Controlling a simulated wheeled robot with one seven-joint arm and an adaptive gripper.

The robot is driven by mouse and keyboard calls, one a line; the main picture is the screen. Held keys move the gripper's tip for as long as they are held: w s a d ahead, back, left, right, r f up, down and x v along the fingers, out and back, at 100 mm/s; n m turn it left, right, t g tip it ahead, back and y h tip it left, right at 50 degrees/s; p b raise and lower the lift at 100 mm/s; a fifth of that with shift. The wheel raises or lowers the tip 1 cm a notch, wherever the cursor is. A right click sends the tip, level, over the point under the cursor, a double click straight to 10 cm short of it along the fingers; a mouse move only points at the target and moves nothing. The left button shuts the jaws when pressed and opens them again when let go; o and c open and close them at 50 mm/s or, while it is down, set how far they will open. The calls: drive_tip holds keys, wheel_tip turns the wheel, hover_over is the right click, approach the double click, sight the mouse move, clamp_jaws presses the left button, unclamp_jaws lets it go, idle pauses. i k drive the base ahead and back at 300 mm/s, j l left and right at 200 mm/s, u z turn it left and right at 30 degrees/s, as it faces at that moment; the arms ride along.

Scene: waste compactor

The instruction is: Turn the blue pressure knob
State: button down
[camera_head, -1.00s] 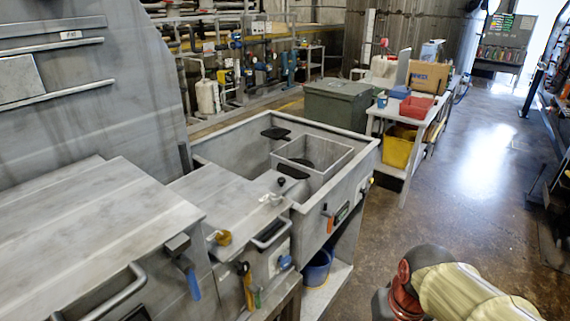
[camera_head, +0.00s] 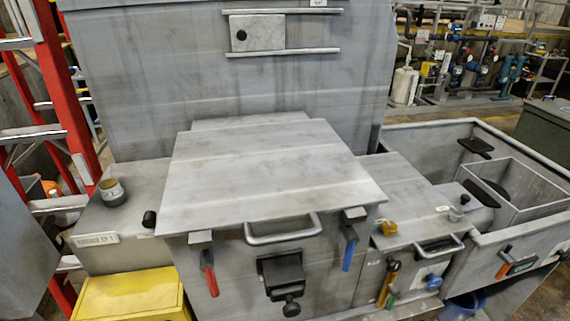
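A small round blue knob (camera_head: 432,281) sits on the front face of the grey metal unit (camera_head: 405,190) at the right, below a bar handle (camera_head: 438,244). It looks like the pressure knob, but no label can be read. A separate lever with a blue grip (camera_head: 348,256) hangs to its left, at the lid's right front corner. My gripper is not in view.
A large grey lid (camera_head: 265,170) with a front handle (camera_head: 283,230) fills the middle. A red-gripped lever (camera_head: 211,280), a black latch (camera_head: 284,278), a yellow box (camera_head: 130,297) and a red ladder (camera_head: 62,100) are to the left. An open metal sink (camera_head: 420,136) stands at right.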

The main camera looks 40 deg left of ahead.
sight(433, 283)
drive_tip(key=u, duration=0.4)
drive_tip(key=k+l+u, duration=0.1)
drive_tip(key=u, duration=0.7)
drive_tip(key=k+l+u, duration=0.1)
drive_tip(key=u, duration=0.3)
drive_tip(key=k+l+u, duration=0.1)
drive_tip(key=k, duration=0.8)
